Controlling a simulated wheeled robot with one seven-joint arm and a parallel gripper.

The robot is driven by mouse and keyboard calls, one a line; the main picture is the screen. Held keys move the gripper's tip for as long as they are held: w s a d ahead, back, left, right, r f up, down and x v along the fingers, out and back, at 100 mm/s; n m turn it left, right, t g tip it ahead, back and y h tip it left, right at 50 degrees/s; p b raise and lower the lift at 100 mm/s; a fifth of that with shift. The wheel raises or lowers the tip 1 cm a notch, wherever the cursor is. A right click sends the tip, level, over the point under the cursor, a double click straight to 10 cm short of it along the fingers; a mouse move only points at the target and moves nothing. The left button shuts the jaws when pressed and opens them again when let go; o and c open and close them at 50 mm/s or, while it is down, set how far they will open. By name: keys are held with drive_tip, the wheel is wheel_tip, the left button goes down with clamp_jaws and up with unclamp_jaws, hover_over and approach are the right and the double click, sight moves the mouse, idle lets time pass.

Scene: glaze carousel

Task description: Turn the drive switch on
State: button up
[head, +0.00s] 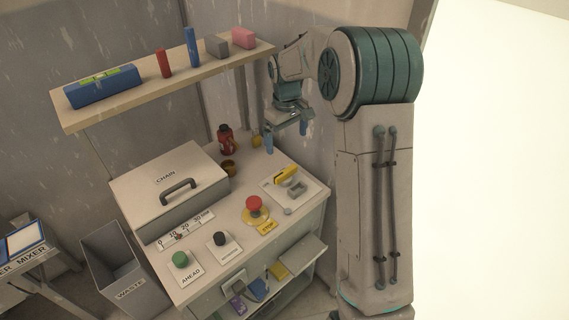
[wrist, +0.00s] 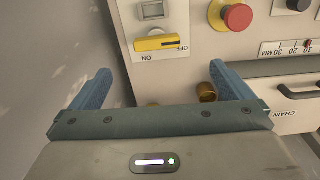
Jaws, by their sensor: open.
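The drive switch has a yellow lever (wrist: 162,43) on a pale plate with ON and OFF printed beside it, upside down in the wrist view. The lever lies flat across the plate; I cannot tell for sure which label it points to. In the head view the yellow lever (head: 286,174) is at the back right of the bench top. My gripper (head: 287,138) is open and empty, above and behind the switch. In the wrist view the blue fingers of my gripper (wrist: 160,75) are spread wide, with the switch ahead of them and apart.
A red mushroom button (head: 254,204) on a yellow base stands near the switch. A dark red bottle (head: 226,138) and a brass cup (head: 229,168) stand behind. The CHAIN box (head: 150,211) fills the left. A shelf (head: 120,106) with several blocks hangs above.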

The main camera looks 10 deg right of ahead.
sight(285, 171)
drive_tip(key=f+p, duration=0.1)
drive_tip(key=f, duration=0.4)
drive_tip(key=w+f+p, duration=0.1)
drive_tip(key=f, duration=0.4)
drive_tip(key=w+f, duration=0.1)
drive_tip(key=f, duration=0.4)
drive_tip(key=shift+w+f+p, duration=0.2)
drive_tip(key=shift+f+p, duration=0.1)
drive_tip(key=shift+p, duration=0.1)
drive_tip(key=c, duration=0.8)
